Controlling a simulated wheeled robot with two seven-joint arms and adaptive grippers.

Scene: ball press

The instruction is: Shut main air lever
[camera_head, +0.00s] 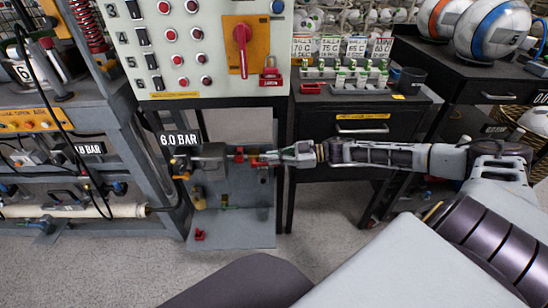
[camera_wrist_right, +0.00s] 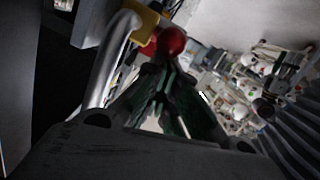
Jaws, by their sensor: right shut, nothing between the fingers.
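The air unit (camera_head: 215,165) is a grey fitting with brass parts on a grey back plate, below the control panel and beside a "6.0 BAR" label (camera_head: 180,139). A red part, likely the air lever's end, shows at its right (camera_head: 256,162). In the right wrist view a red ball knob (camera_wrist_right: 172,40) sits just beyond my right gripper's fingertips (camera_wrist_right: 165,68). My right gripper (camera_head: 264,159) is shut and empty, reaching in from the right. I cannot tell whether it touches the knob. The lever's stem is mostly hidden. My left gripper is out of view.
A control panel (camera_head: 200,80) with red buttons and a red rotary handle (camera_head: 242,42) stands above. A red padlock (camera_head: 270,73) hangs there. A dark drawer cabinet (camera_head: 352,150) stands behind my right arm. A steel frame with a hose is at left. Floor in front is clear.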

